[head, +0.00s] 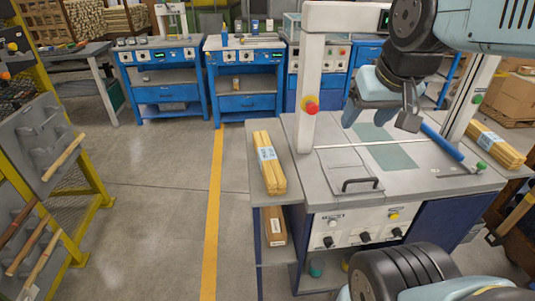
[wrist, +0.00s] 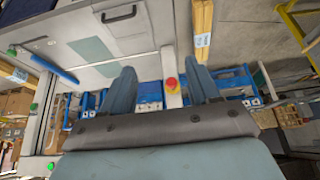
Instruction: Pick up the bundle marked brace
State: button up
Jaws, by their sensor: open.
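Two bundles of pale wooden sticks lie on the machine station, each with a white and blue label too small to read, so I cannot tell which is marked brace. One bundle (head: 273,180) lies on the left side shelf and also shows at the top of the wrist view (wrist: 203,18). The other bundle (head: 497,147) lies on the right side and shows at the left of the wrist view (wrist: 14,72). My gripper (head: 380,121) is open and empty above the machine top, between the bundles and touching neither. Its two fingers are spread in the wrist view (wrist: 162,77).
The machine's white uprights (head: 309,95) and red button (head: 312,109) stand close to my gripper. A black handle (head: 361,183) and a blue bar (head: 442,142) are on the machine top (head: 420,182). A carton (head: 274,228) sits below the left shelf. Floor left of it is clear.

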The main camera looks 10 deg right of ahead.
jog(key=o, duration=0.5)
jog(key=w, duration=0.2)
jog(key=w+a+f, duration=0.1)
jog(key=w, duration=0.1)
jog(key=w+a+f, duration=0.1)
jog(key=w, duration=0.1)
jog(key=shift+a, duration=0.2)
jog(key=shift+c, duration=0.2)
jog(key=shift+o, duration=0.2)
jog(key=w+a+f, duration=0.3)
jog(key=w+f, duration=0.1)
jog(key=w, duration=0.4)
jog(key=shift+a+f+g+y, duration=0.15)
jog(key=shift+f+g+y, duration=0.15)
jog(key=shift+g, duration=0.1)
jog(key=n, duration=0.1)
send_near(268, 154)
jog(key=x, duration=0.6)
jog(key=shift+f, duration=0.4)
jog(key=shift+x, duration=2.5)
